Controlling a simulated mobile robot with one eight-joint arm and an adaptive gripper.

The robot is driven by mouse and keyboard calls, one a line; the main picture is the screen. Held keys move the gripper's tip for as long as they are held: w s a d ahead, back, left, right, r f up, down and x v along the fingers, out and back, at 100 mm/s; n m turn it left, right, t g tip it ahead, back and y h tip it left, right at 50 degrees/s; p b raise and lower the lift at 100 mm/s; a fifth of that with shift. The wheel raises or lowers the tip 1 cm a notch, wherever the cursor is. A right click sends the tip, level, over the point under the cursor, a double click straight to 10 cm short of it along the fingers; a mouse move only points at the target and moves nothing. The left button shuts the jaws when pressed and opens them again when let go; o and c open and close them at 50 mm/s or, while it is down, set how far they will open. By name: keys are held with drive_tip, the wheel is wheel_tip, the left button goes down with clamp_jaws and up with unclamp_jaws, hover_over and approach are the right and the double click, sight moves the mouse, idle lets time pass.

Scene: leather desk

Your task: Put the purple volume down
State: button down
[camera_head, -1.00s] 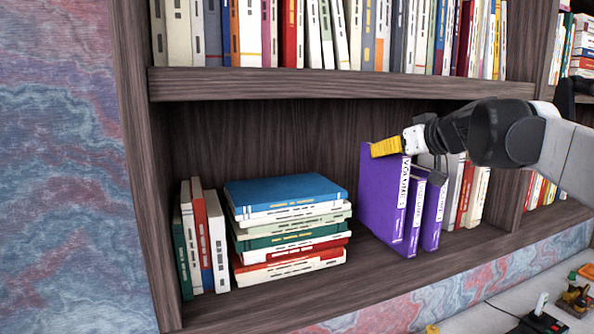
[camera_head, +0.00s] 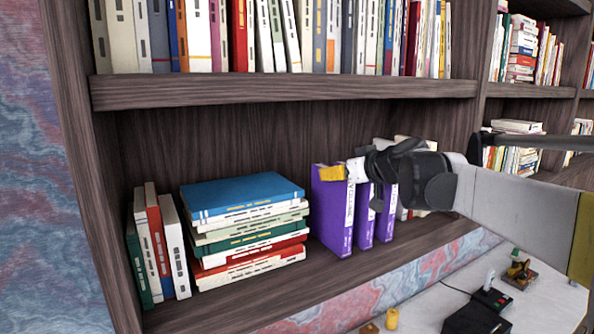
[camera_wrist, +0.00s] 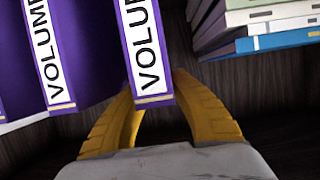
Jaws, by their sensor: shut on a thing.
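The purple volume (camera_head: 330,215) stands upright on the lower shelf, at the left end of a row of purple volumes, with its white-labelled spine facing out. It also shows in the wrist view (camera_wrist: 146,50), between my yellow fingers. My gripper (camera_head: 333,173) is shut on it near the top of its spine; in the wrist view the fingers (camera_wrist: 158,108) lie on both sides. Two more purple volumes (camera_head: 365,222) stand just to its right, with a narrow gap between. I cannot tell whether its bottom edge rests on the shelf.
A flat stack of books (camera_head: 245,190) lies to the left, with bare shelf between it and the volume. Several leaning books (camera_head: 174,245) stand at the far left. The upper shelf board (camera_head: 290,93) runs close above my gripper. Other books (camera_head: 404,212) stand right of the purple row.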

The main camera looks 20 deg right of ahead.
drive_tip(key=shift+w+f, duration=0.15)
drive_tip(key=shift+w, duration=0.05)
drive_tip(key=shift+s+f, duration=0.1)
drive_tip(key=shift+f, duration=0.05)
drive_tip(key=c, duration=1.3)
unclamp_jaws()
